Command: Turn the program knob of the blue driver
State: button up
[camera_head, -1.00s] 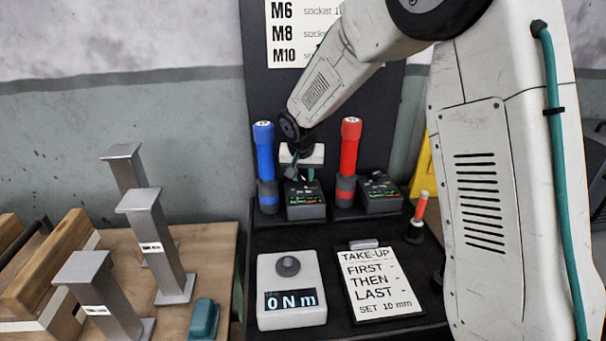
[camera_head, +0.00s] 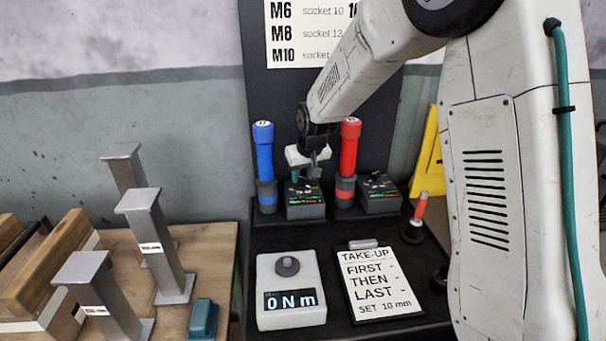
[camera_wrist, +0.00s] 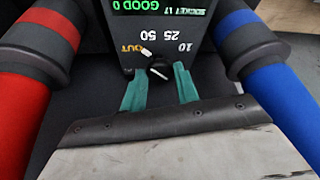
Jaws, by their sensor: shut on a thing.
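The blue driver (camera_head: 264,150) stands upright in its holder at the back left of the black bench, and shows at the right of the wrist view (camera_wrist: 283,92). Its dark control box (camera_head: 306,212) is just right of it, with a lit green display. The box's face (camera_wrist: 195,42) carries the marks 10, 25, 50 and OUT, upside down in the wrist view. The black program knob (camera_wrist: 158,69), with a pale pointer line, sits between the green fingers of my gripper (camera_wrist: 160,82). My gripper, also in the head view (camera_head: 307,170), is shut on the knob, which the fingers partly hide.
The red driver (camera_head: 349,150) stands close to the right of my gripper, with a second control box (camera_head: 379,197). In front are a torque tester (camera_head: 291,312) reading 0 Nm and a take-up card (camera_head: 381,290). Steel posts (camera_head: 157,245) stand at the left.

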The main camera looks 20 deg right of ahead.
jog(key=shift+d+n+y, duration=0.1)
jog(key=shift+n+y, duration=0.3)
jog(key=shift+n, duration=0.9)
jog(key=o, duration=1)
jog(key=shift+c, duration=0.2)
jog(key=v, duration=0.7)
jog(key=shift+r, duration=0.4)
jog(key=shift+s+d, duration=0.1)
jog(key=shift+s, duration=0.05)
